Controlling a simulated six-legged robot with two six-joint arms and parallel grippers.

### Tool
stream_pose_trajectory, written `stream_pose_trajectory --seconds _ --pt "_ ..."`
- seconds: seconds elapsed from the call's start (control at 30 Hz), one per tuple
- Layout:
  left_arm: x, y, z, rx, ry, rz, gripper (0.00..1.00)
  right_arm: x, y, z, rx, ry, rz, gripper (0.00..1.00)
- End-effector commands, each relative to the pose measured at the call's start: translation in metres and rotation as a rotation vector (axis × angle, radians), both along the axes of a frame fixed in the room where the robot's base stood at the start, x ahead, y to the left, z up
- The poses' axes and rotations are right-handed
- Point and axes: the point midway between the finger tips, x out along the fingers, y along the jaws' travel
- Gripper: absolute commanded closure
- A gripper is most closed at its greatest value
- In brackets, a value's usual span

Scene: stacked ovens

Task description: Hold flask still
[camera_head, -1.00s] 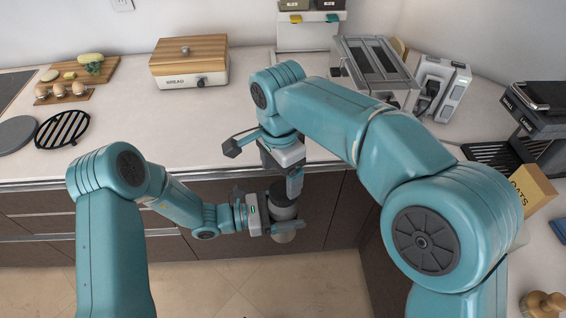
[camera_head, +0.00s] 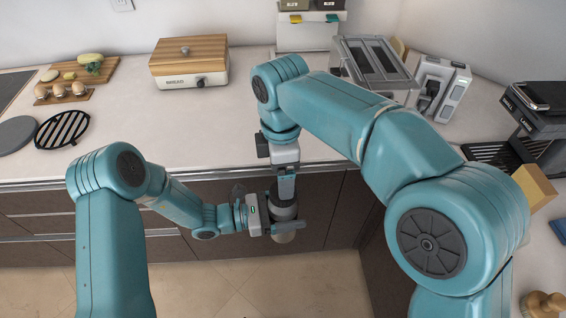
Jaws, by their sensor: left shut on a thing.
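The flask (camera_head: 284,210) is upright in front of the counter's front edge, with a dark upper part and a pale lower end. My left gripper (camera_head: 275,226) is shut on its side and holds it above the floor. My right gripper (camera_head: 285,182) points down from above, right over the flask's top. Its fingers are seen edge-on and partly merge with the dark flask top, so I cannot tell whether they are open or touching it.
A bread box (camera_head: 188,66) stands on the white counter (camera_head: 170,125). A grill pan (camera_head: 62,130) and an egg holder (camera_head: 62,95) are at left. Cabinet fronts (camera_head: 335,215) are close behind the flask.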

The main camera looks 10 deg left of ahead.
Motion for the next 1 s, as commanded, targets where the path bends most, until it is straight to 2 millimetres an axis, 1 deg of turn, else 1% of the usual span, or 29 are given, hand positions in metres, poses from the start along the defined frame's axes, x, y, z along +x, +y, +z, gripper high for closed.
stream_pose_trajectory --seconds 0.03,0.1,0.2,0.3,0.4,0.5,0.8,0.9,1.0 --pt "0.000 0.000 0.001 -0.001 -0.001 0.000 1.00 0.000 0.000 0.002 0.002 0.001 0.113 0.15" --pt "0.000 0.000 0.000 -0.001 -0.001 0.000 1.00 0.000 0.000 0.003 0.007 0.002 0.280 0.15" --pt "0.000 0.000 0.000 -0.001 -0.001 0.000 1.00 0.000 -0.001 0.005 0.011 0.004 0.481 0.15" --pt "0.000 0.000 0.001 -0.001 -0.001 0.000 1.00 -0.001 -0.001 0.008 0.015 0.005 0.626 0.15" --pt "0.000 0.000 0.000 -0.001 -0.001 0.000 1.00 -0.001 -0.001 0.010 0.017 0.002 0.714 0.15" --pt "0.000 0.000 0.001 -0.001 -0.001 0.000 1.00 0.000 -0.001 0.016 0.021 -0.010 0.724 0.15" --pt "0.000 0.000 0.000 -0.001 -0.001 0.000 1.00 0.000 -0.001 0.016 0.022 -0.011 0.722 0.15" --pt "0.000 0.000 0.000 -0.001 -0.001 0.000 1.00 0.000 -0.001 0.011 0.021 -0.010 0.721 0.15" --pt "0.000 0.000 0.000 -0.001 -0.001 0.000 1.00 0.000 -0.002 -0.001 0.021 -0.008 0.721 0.15"
